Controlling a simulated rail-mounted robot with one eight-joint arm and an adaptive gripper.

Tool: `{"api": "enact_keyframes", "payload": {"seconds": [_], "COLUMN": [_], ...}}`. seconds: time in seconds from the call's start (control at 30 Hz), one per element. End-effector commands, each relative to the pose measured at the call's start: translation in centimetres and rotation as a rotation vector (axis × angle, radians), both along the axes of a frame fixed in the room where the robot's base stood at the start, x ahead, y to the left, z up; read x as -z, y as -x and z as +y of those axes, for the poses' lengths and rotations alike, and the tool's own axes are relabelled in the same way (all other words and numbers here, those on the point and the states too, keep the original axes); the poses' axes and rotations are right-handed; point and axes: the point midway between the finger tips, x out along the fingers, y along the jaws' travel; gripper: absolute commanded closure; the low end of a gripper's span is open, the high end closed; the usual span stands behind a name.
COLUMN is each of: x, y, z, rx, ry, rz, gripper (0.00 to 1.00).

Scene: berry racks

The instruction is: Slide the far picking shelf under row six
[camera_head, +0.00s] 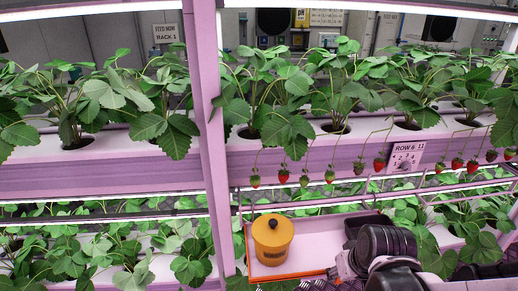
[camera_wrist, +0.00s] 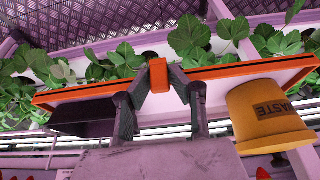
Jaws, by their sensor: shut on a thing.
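The picking shelf (camera_head: 312,258) is a pale tray with an orange front edge, below row six (camera_head: 300,160) and its hanging berries. It carries a yellow waste bin (camera_head: 272,240) at its left and a dark box (camera_head: 365,220) at its right, partly behind my arm. In the wrist view, the shelf's orange edge (camera_wrist: 80,95) crosses the picture, with the waste bin (camera_wrist: 265,115) at the right and the dark box (camera_wrist: 85,117) at the left. My gripper (camera_wrist: 158,88) is shut on the shelf's orange handle (camera_wrist: 159,70). In the head view, my arm hides the handle.
A pink upright post (camera_head: 210,130) stands left of the shelf. Red and green berries (camera_head: 283,175) hang above the tray and bin. A row label (camera_head: 406,157) is on the gutter face. Lower plants (camera_head: 125,255) fill the level to the left; more leaves lie right.

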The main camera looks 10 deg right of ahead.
Motion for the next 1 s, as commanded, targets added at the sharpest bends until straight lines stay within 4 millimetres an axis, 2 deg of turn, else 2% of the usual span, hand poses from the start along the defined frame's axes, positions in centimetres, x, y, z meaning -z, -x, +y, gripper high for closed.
{"api": "enact_keyframes", "payload": {"seconds": [0.23, 0.27, 0.4, 0.73, 1.0], "x": [0.0, 0.0, 0.0, -0.1, -1.4], "y": [0.0, 0.0, 0.0, 0.0, 0.6], "z": [0.0, 0.0, 0.0, 0.0, 0.0], "rx": [-0.001, -0.001, -0.001, -0.001, -0.001], "ry": [0.0, 0.0, 0.0, 0.0, 0.0], "rz": [0.0, 0.0, 0.0, 0.0, 0.0], "gripper": [1.0, 0.81, 0.64, 0.64, 0.64]}}
